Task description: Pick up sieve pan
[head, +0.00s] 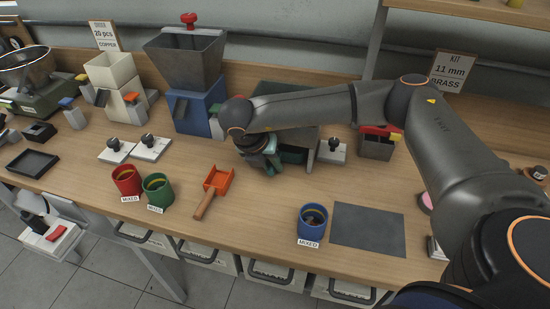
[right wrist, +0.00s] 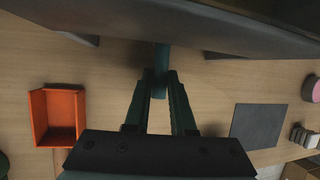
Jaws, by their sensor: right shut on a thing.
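My right gripper (head: 272,166) reaches in over the middle of the table, in front of a dark machine. In the right wrist view its fingers (right wrist: 160,90) are closed around a short teal handle (right wrist: 161,58). The handle runs in under the machine's dark body. A dark teal part, which looks like the sieve pan (head: 293,155), shows low in the machine in the head view. My arm and gripper hide much of it. My left gripper is in neither view.
An orange scoop (head: 219,179) lies left of the gripper and also shows in the right wrist view (right wrist: 58,115). Red (head: 127,180), green (head: 157,190) and blue (head: 312,222) cups stand along the front. A grey mat (head: 368,230) lies right. A blue hopper machine (head: 196,113) stands back left.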

